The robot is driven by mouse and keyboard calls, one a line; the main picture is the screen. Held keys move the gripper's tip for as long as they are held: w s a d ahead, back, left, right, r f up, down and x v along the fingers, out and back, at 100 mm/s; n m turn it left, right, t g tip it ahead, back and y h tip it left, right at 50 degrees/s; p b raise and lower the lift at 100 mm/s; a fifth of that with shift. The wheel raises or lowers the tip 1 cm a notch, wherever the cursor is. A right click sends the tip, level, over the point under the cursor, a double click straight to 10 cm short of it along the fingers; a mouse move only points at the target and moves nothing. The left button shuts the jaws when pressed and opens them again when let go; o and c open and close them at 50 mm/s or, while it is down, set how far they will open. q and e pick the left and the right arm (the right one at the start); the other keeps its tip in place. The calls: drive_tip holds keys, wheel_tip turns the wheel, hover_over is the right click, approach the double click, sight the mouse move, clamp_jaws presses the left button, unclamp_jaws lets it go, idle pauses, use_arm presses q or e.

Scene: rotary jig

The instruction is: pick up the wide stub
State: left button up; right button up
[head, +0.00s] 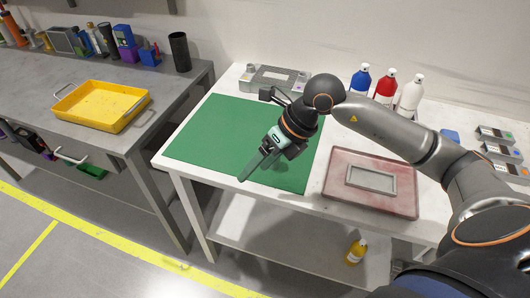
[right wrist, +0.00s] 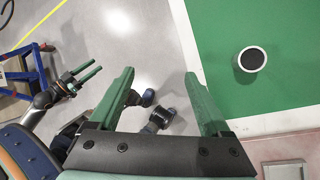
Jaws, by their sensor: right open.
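A round stub (right wrist: 252,60) with a dark top and pale rim stands on the green mat in the right wrist view. I take it for the wide stub; I cannot make it out in the head view, where my right arm covers part of the mat. My right gripper (head: 257,168) is open and empty above the front part of the green mat (head: 215,130). In the right wrist view its fingers (right wrist: 158,76) are apart, with floor showing between them, and the stub is to their right. My left gripper (right wrist: 88,73) shows at the left there, its fingers apart.
A reddish plate with a grey frame (head: 372,178) lies right of the mat. A grey fixture (head: 272,78) stands behind the mat. Blue, red and white bottles (head: 385,87) stand at the back. A yellow tray (head: 101,105) is on the left bench. Most of the mat's left is clear.

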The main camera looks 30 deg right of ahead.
drive_tip(key=w+d+r+m+t+h, duration=0.1)
drive_tip(key=w+d+r+h, duration=0.15)
drive_tip(key=d+h, duration=0.45)
drive_tip(key=w+f, duration=0.1)
drive_tip(key=f, duration=0.1)
drive_tip(key=w+d+f+y, duration=0.1)
drive_tip(key=f, duration=0.1)
drive_tip(key=w+d+f+y, duration=0.1)
drive_tip(key=f, duration=0.1)
drive_tip(key=shift+w+f, duration=0.1)
drive_tip(key=shift+t, duration=0.3)
drive_tip(key=shift+p+x, duration=0.5)
drive_tip(key=shift+x, duration=2.45)
clamp_jaws()
